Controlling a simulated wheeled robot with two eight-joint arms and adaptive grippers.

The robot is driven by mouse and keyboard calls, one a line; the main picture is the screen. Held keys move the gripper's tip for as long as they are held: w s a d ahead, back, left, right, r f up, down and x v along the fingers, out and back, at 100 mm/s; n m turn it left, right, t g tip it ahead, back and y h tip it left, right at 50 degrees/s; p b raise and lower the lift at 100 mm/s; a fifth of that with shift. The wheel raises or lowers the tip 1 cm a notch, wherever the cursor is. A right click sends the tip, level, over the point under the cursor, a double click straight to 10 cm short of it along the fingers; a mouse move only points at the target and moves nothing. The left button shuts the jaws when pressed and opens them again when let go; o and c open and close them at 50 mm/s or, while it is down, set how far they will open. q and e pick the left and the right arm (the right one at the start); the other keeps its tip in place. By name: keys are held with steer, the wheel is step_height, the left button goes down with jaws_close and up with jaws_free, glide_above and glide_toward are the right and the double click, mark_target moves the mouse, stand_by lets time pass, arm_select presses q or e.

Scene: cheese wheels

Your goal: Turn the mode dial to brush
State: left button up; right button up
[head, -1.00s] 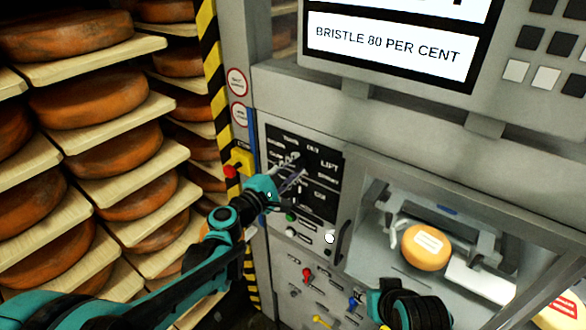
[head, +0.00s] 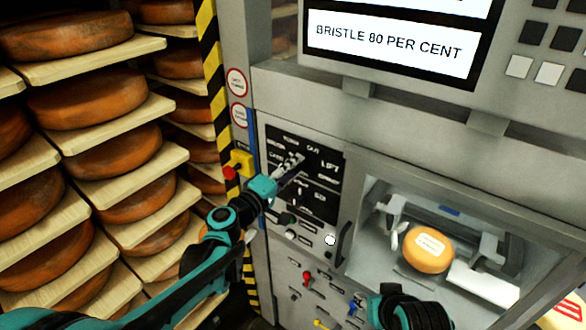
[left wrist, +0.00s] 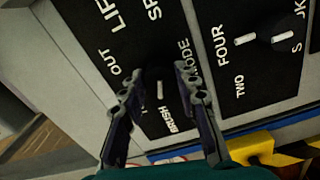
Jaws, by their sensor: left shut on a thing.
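The mode dial (left wrist: 159,90) is on a black control panel, with a white pointer mark on its face. In the left wrist view the printed word BRUSH is just below it, MODE to its right and OUT to its left. The white mark runs nearly up and down in that view, its lower end toward the BRUSH side. My left gripper (left wrist: 153,78) is shut on the dial, one dark finger on either side. In the head view the left gripper (head: 291,166) reaches the panel (head: 322,190) and hides most of the dial. My right gripper's fingers do not show.
Another dial (left wrist: 285,37) sits beside the mode dial. An orange cheese wheel (head: 428,252) is in the machine's bay. Cheese shelves (head: 75,170) stand at left, near a yellow box with a red button (head: 231,172). A screen (head: 385,45) reads BRISTLE 80 PER CENT.

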arm_select(q)
steer(key=shift+f, duration=0.1)
steer(key=o, duration=1.1)
steer(key=shift+d, duration=0.1)
steer(key=shift+o, duration=0.2)
steer(key=v, duration=1.2)
